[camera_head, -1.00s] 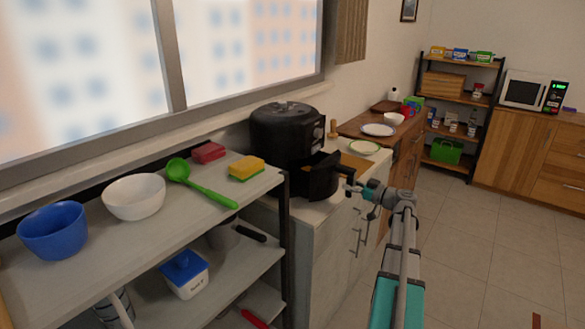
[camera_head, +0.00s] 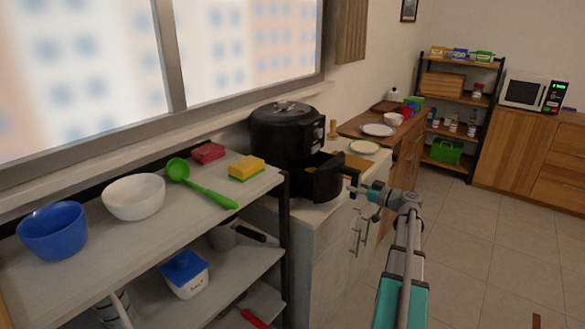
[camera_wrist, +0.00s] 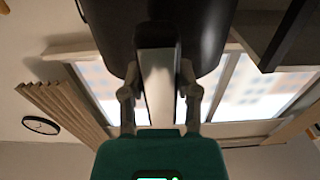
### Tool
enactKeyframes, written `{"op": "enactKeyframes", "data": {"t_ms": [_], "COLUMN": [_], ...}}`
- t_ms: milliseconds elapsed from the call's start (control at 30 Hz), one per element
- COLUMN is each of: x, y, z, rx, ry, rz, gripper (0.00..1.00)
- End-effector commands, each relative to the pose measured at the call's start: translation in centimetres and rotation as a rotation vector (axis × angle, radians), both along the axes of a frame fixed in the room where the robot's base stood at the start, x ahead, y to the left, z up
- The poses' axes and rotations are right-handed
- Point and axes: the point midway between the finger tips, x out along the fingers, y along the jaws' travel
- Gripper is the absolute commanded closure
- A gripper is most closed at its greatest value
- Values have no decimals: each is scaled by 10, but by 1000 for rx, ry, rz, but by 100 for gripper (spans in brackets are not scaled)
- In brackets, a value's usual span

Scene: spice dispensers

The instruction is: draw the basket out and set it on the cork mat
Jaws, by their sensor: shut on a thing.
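The black air fryer (camera_head: 284,130) stands on the white-topped cabinet under the window. Its black basket (camera_head: 324,181) is partly drawn out of the front, toward the right. My gripper (camera_head: 358,188) is shut on the basket's handle; in the wrist view the handle (camera_wrist: 158,75) lies between the two fingers, with the dark basket (camera_wrist: 200,30) beyond. A tan, cork-coloured patch (camera_head: 354,163) shows on the counter behind the basket, mostly hidden by it; it may be the cork mat.
A white plate with a green rim (camera_head: 363,147) and a wooden pepper mill (camera_head: 333,128) stand behind the basket. A metal shelf (camera_head: 262,184) with bowls, sponges and a green ladle (camera_head: 203,184) is on the left.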

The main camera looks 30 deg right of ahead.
Motion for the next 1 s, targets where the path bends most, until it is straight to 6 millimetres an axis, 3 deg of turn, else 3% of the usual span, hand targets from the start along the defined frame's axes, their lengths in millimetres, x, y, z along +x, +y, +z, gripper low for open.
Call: {"op": "enactKeyframes", "data": {"t_ms": [1000], "x": [-16], "y": [-7], "z": [0], "rx": [0], "ry": [-1], "rz": [-1], "gripper": [100]}}
